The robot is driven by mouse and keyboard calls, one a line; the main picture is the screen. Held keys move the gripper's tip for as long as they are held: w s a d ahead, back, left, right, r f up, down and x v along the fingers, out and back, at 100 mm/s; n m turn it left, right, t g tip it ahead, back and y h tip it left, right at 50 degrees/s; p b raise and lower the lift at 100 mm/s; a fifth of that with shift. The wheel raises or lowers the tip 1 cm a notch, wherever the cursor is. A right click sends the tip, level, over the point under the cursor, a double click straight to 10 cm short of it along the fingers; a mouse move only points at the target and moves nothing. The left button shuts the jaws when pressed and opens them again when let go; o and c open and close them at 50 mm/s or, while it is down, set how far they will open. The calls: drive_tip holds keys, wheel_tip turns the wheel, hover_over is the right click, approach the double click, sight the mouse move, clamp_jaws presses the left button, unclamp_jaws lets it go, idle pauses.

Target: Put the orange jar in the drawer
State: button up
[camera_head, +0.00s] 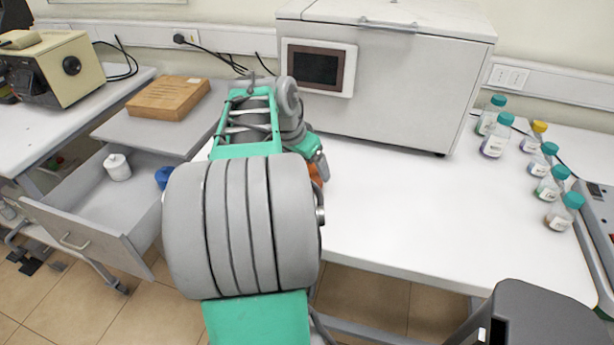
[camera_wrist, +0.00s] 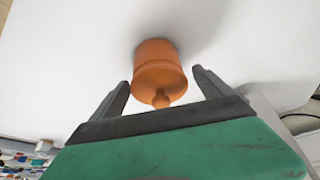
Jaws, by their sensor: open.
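The orange jar (camera_wrist: 158,70) stands on the white table top in the wrist view, its knobbed lid towards the camera. My gripper (camera_wrist: 163,80) is open, with one dark finger on each side of the jar. Gaps show between the fingers and the jar. In the head view my arm hides most of the jar; only a small orange patch (camera_head: 316,174) shows beside my arm. The drawer (camera_head: 88,225) is pulled open at the left, below a grey top. A white jar (camera_head: 117,167) and a blue jar (camera_head: 164,177), partly hidden by my arm, are inside it.
Several capped bottles (camera_head: 497,142) stand at the right. A wooden block (camera_head: 168,97) lies on the grey top above the drawer. The white table's front middle (camera_head: 420,220) is clear.

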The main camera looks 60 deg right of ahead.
drive_tip(key=x, duration=0.4)
drive_tip(key=shift+d+f, duration=0.1)
drive_tip(key=shift+f, duration=0.1)
drive_tip(key=shift+c, duration=0.3)
drive_tip(key=c, duration=1.4)
drive_tip(key=shift+r, duration=0.1)
